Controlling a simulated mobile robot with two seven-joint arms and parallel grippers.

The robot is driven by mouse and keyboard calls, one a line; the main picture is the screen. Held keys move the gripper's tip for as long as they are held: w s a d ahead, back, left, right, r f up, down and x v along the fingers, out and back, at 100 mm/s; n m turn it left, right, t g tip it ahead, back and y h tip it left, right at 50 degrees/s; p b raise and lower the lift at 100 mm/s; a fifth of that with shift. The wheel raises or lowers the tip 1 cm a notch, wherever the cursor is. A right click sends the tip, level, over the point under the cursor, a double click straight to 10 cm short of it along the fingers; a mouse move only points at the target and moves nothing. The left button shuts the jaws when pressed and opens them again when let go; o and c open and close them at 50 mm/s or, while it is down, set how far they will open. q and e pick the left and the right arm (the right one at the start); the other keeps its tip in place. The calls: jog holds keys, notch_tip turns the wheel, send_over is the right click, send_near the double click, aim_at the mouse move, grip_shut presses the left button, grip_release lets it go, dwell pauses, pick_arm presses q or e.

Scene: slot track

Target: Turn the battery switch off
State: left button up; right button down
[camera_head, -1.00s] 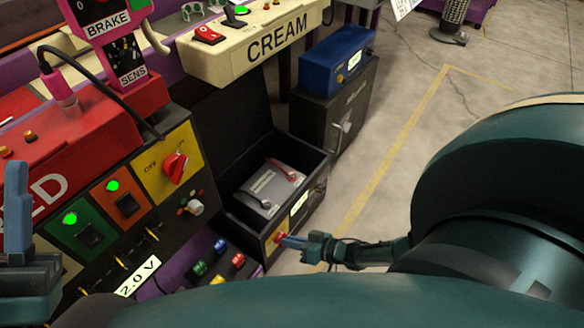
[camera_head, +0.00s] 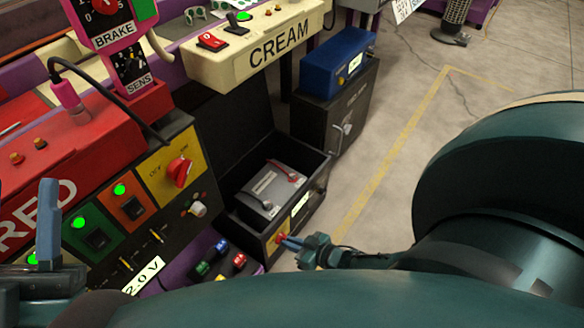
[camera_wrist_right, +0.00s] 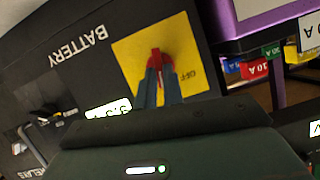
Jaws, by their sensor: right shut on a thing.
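The battery switch is a red knob on a yellow plate (camera_wrist_right: 190,57) on the front of the black battery box (camera_head: 318,204). In the right wrist view the red knob (camera_wrist_right: 156,57) sits between the blue fingertips of my right gripper (camera_wrist_right: 159,78), which is shut on it. The plate has an OFF label at its right side, upside down in this view. In the head view my right gripper (camera_head: 290,241) reaches the box front low down and partly hides the switch. My left gripper (camera_head: 48,220) is at the left edge, with one blue finger upright; its opening is unclear.
A grey battery (camera_head: 270,187) lies in the open box. A second red rotary switch (camera_head: 180,171) is on the panel at left. A blue box (camera_head: 337,62) stands on a black cabinet (camera_head: 352,115) behind. The floor (camera_head: 405,170) at right is clear.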

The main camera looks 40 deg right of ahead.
jog(key=c, duration=1.5)
grip_release()
pick_arm(q)
jog(key=shift+s+r, duration=0.1)
jog(key=shift+r, duration=0.2)
